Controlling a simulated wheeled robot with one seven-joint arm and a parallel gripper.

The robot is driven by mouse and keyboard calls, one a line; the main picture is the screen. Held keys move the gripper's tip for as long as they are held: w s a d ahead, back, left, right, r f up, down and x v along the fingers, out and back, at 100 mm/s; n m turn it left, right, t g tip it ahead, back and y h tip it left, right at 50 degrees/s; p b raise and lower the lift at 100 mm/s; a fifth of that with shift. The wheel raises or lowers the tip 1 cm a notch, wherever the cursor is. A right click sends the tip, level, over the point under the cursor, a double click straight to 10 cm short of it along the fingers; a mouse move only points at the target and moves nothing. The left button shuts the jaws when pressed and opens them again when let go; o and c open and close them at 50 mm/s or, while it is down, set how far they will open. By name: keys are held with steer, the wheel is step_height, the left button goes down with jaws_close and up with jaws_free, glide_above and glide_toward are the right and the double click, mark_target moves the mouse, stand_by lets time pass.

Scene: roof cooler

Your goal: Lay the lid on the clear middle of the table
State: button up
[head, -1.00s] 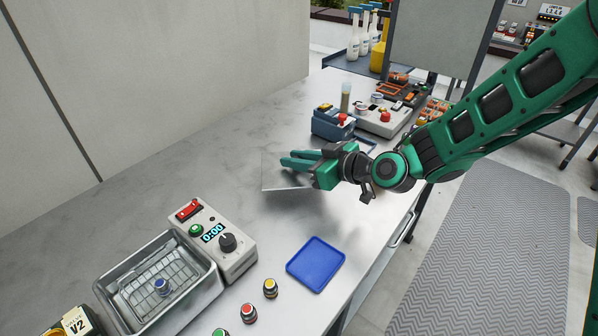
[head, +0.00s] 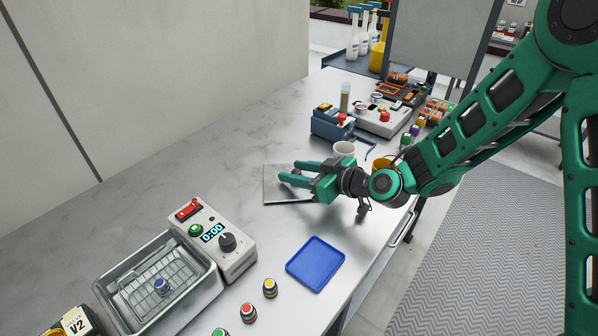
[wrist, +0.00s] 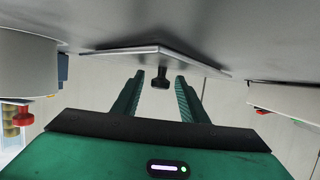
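The lid is a thin grey square plate (head: 285,193) that appears to lie flat on the table (head: 225,150), in its clear middle stretch, partly hidden under my fingers. In the wrist view the lid (wrist: 120,52) shows with its black knob (wrist: 161,77). My gripper (head: 292,172) is low over the lid, its fingers spread. In the wrist view my gripper (wrist: 160,80) has the knob between its fingertips, with a gap on both sides.
A white mug (head: 344,149) and a blue box (head: 330,123) stand just beyond my gripper. A timer unit (head: 215,240), a metal basin (head: 155,285) with a wire rack and a blue tray (head: 315,263) are nearer. Bare table lies left of the lid.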

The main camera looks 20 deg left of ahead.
steer(key=v, duration=1.2)
steer(key=shift+r, duration=0.1)
steer(key=d+f+m+h, duration=0.1)
steer(key=d+h, duration=0.1)
steer(key=d, duration=0.3)
steer(key=d+m+h, duration=0.1)
steer(key=d, duration=0.5)
steer(key=d+f+h, duration=0.1)
steer(key=d+h, duration=0.1)
steer(key=d, duration=0.3)
steer(key=shift+w+d+f+m+h, duration=0.2)
steer(key=shift+f+m+h, duration=0.1)
steer(key=shift+m, duration=0.1)
steer(key=s+d+r+m+g+h, duration=0.1)
steer(key=s+d+m+g+h, duration=0.3)
steer(key=d, duration=0.9)
steer(key=s+d+r+m+t+h, duration=0.1)
steer(key=s+d+r+m+h, duration=0.15)
steer(key=s+d+m, duration=0.75)
steer(key=s+d+r+m+g, duration=0.2)
steer(key=s+d+m, duration=0.1)
steer(key=s+d, duration=0.6)
steer(key=shift+s+d+r+h, duration=0.15)
steer(key=shift+s+r+h, duration=0.05)
steer(key=shift+s+h, duration=0.2)
